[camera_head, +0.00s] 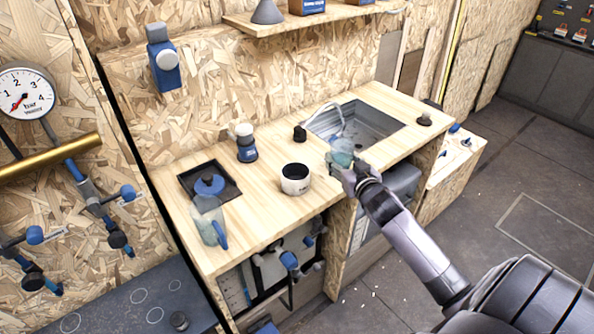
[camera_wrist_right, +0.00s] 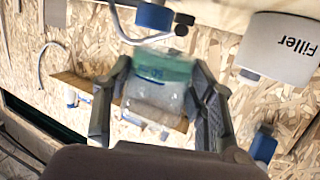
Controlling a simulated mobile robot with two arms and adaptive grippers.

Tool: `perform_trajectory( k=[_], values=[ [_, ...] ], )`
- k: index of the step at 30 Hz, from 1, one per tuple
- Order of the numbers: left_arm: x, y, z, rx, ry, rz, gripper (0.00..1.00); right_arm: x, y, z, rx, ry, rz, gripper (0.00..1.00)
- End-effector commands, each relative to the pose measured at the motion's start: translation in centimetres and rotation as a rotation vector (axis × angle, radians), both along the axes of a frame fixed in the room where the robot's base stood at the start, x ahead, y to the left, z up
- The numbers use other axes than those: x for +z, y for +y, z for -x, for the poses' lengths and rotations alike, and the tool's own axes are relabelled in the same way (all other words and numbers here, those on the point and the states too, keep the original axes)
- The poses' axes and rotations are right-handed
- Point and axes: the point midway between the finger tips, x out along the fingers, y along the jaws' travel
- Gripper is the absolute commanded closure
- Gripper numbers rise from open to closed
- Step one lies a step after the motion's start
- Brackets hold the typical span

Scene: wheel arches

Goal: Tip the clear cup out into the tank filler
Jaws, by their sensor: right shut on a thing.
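The clear cup (camera_head: 343,150) with a pale green tint is in my right gripper (camera_head: 350,172), above the front edge of the wooden counter. In the right wrist view the two fingers of the gripper (camera_wrist_right: 160,88) are on either side of the cup (camera_wrist_right: 152,95), which has a green band. Whether it holds anything, I cannot tell. The tank filler (camera_head: 295,180), a white round collar with a dark opening, stands on the counter to the left of the cup, apart from it. Its "Filler" lettering shows in the right wrist view (camera_wrist_right: 278,46). My left gripper is out of view.
A sink (camera_head: 375,122) with a curved tap (camera_head: 330,115) lies behind the cup. A clear jug with a blue handle (camera_head: 209,222), a blue-and-white device (camera_head: 246,143) and a small black knob (camera_head: 300,133) stand on the counter (camera_head: 262,205). A shelf (camera_head: 300,19) hangs above.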

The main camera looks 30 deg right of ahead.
Motion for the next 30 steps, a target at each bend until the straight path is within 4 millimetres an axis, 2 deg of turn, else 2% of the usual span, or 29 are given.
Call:
perform_trajectory(
  k=[17,30],
  values=[
    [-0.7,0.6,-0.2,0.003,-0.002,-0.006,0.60,-0.5,0.3,-0.1,0.003,0.024,0.056,0.77],
    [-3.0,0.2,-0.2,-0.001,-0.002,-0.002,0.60,-2.1,1.9,-0.9,0.006,0.131,0.291,0.77]
  ],
)
